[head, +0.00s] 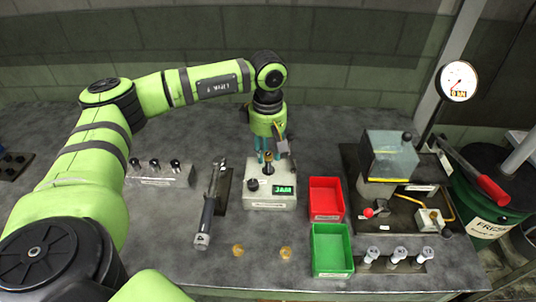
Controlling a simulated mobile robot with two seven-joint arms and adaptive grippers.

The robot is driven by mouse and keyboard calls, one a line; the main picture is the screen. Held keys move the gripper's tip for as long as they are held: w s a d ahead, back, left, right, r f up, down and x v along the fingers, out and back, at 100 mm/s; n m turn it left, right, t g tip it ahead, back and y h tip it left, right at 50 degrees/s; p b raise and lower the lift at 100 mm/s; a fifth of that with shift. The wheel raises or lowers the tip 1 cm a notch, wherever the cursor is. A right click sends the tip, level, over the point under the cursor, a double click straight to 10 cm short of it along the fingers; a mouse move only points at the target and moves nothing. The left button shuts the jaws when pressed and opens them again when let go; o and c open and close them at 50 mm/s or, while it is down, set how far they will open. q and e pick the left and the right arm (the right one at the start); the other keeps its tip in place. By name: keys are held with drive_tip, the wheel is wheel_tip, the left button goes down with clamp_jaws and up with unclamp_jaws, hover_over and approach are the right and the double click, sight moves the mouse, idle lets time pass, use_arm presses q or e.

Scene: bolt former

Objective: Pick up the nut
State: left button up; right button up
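My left gripper (264,156) points straight down over a light grey box (270,203) that has a black knob and a green display reading "JAM". Its teal fingers reach to the dark fitting on the box's top. They look narrowly spaced, and I cannot tell whether anything is between them. No nut can be made out for certain at the fingertips. Two small gold pieces, possibly nuts, lie on the bench in front: one at left (238,250) and one at right (285,252). My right gripper is not in view.
A red bin (326,180) and a green bin (333,272) stand right of the box. A grey cylindrical tool (208,212) lies left of the box. A rack (160,182) stands behind it.

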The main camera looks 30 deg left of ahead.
use_arm(q)
clamp_jaws()
drive_tip(key=shift+r, duration=0.1)
drive_tip(key=shift+w+r+b, duration=0.1)
drive_tip(key=shift+r+b, duration=0.25)
drive_tip(key=shift+r, duration=0.2)
wheel_tip(320, 180, up, 3)
drive_tip(key=shift+d+f+b, duration=0.1)
drive_tip(key=shift+b, duration=0.55)
drive_tip(key=s+d+r+b, duration=0.3)
drive_tip(key=d+r, duration=0.4)
drive_tip(key=d, duration=0.4)
drive_tip(key=shift+s, duration=0.55)
